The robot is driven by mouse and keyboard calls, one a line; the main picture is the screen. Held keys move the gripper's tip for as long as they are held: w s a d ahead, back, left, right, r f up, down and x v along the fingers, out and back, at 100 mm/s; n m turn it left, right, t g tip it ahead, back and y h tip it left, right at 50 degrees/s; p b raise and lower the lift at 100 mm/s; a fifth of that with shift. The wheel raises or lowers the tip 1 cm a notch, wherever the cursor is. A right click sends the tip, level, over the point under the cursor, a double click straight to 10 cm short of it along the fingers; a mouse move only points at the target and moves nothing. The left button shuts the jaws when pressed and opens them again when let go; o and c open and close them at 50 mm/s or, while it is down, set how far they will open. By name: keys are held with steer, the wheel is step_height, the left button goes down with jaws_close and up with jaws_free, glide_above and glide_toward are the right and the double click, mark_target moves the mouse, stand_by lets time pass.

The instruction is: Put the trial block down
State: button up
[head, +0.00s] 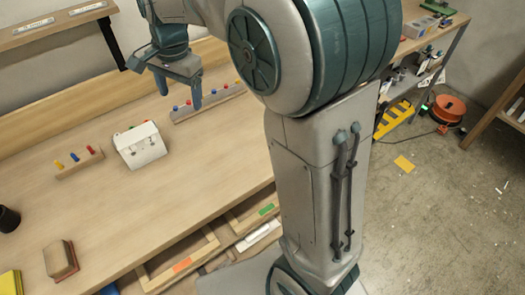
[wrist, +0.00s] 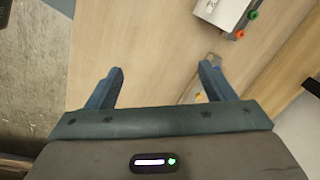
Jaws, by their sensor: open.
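My gripper (head: 178,88) is above the back part of the wooden workbench (head: 150,205). In the wrist view my gripper (wrist: 161,70) has its two fingers wide apart, with only bare wood visible between the tips. No object is held. I cannot tell for sure which thing is the trial block. A light wooden piece (wrist: 190,92) with a greyish part lies beside the right finger in the wrist view, partly hidden by it. A white box (head: 140,147) with coloured knobs stands on the bench; it also shows in the wrist view (wrist: 222,12).
Wooden strips with coloured pegs stand at left (head: 79,163) and beneath the gripper (head: 208,103). A reddish-brown block (head: 60,260), dark cup (head: 8,218) and yellow item (head: 10,283) are at left. A wall shelf (head: 55,24) hangs above. The bench middle is clear.

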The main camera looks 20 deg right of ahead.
steer(key=s+d+f+n+t, duration=0.1)
steer(key=s+d+n, duration=0.3)
steer(key=s, duration=0.6)
steer(key=s+d+f+n+t, duration=0.1)
steer(key=s+d+f+n, duration=0.2)
steer(key=s+d+n, duration=0.2)
steer(key=s+d, duration=0.3)
steer(key=s, duration=0.2)
steer(key=shift+s+d+f+h, duration=0.2)
steer(key=shift+f+h, duration=0.15)
steer(key=shift+h, duration=0.05)
steer(key=shift+d, duration=0.1)
